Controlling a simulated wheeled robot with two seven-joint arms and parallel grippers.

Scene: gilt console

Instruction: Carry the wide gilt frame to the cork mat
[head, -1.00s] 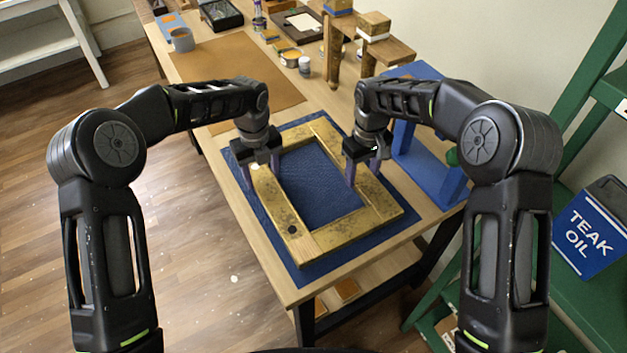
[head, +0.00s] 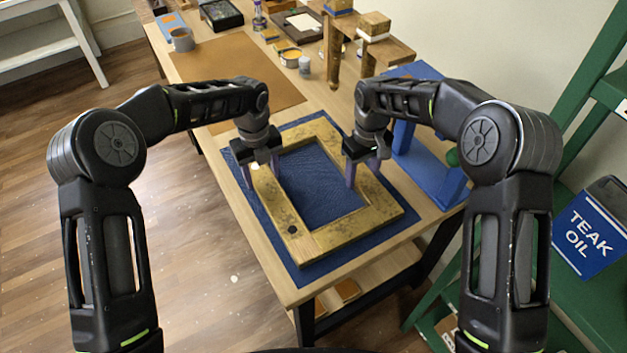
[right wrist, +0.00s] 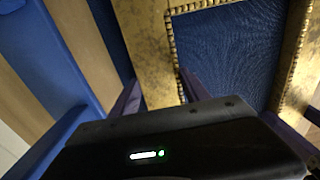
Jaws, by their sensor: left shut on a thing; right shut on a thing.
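The wide gilt frame (head: 345,236), gold with dark mottling, lies flat over the blue mat (head: 311,277) at the near end of the bench. I cannot tell whether it touches the mat. My left gripper (head: 264,176) is shut on its left bar. My right gripper (head: 363,176) is shut on its right bar; in the right wrist view its purple fingers (right wrist: 160,98) stand either side of the gilt bar (right wrist: 147,45). The plain brown cork mat (head: 235,75) lies farther back on the bench, its near part hidden behind my left arm.
A blue stand (head: 430,170) stands close to the right of the frame. Behind it is a wooden stand (head: 335,60) with blocks on top. A green shelf (head: 590,90) is at right.

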